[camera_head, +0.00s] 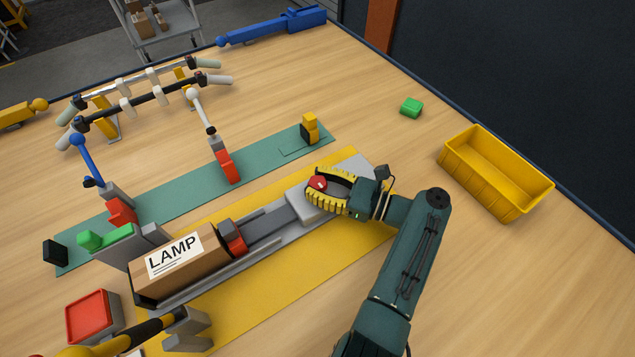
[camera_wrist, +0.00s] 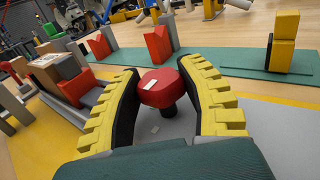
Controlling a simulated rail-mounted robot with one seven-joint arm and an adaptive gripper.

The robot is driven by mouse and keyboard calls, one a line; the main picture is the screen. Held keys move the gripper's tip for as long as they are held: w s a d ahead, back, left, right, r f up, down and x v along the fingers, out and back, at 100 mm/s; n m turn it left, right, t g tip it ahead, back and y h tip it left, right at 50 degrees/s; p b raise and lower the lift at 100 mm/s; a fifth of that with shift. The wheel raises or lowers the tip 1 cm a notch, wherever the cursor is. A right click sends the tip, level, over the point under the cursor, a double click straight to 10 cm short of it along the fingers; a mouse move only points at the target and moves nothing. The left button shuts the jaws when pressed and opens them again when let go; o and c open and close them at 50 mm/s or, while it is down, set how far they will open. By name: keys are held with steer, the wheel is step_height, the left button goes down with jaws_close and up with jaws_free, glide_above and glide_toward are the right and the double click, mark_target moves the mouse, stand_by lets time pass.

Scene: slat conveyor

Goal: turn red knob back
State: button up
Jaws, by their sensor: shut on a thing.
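The red knob (camera_head: 317,183) stands on the grey block (camera_head: 309,204) at the right end of the conveyor slide. It is round, with a small white mark on its top and a dark stem under it. In the wrist view the red knob (camera_wrist: 161,88) sits between the yellow ridged fingers. My gripper (camera_head: 322,190) is shut on the knob, with one finger on each side. The gripper's fingers (camera_wrist: 163,95) hide part of the block around the knob.
A cardboard box marked LAMP (camera_head: 178,262) lies on the slide to the left. A yellow bin (camera_head: 495,185) and a green block (camera_head: 411,107) are at the right. A green mat (camera_head: 180,190) with posts lies behind. Bare table shows between bin and mats.

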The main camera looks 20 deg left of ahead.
steer(key=o, duration=1.2)
steer(key=d, duration=0.7)
steer(key=shift+d, duration=0.3)
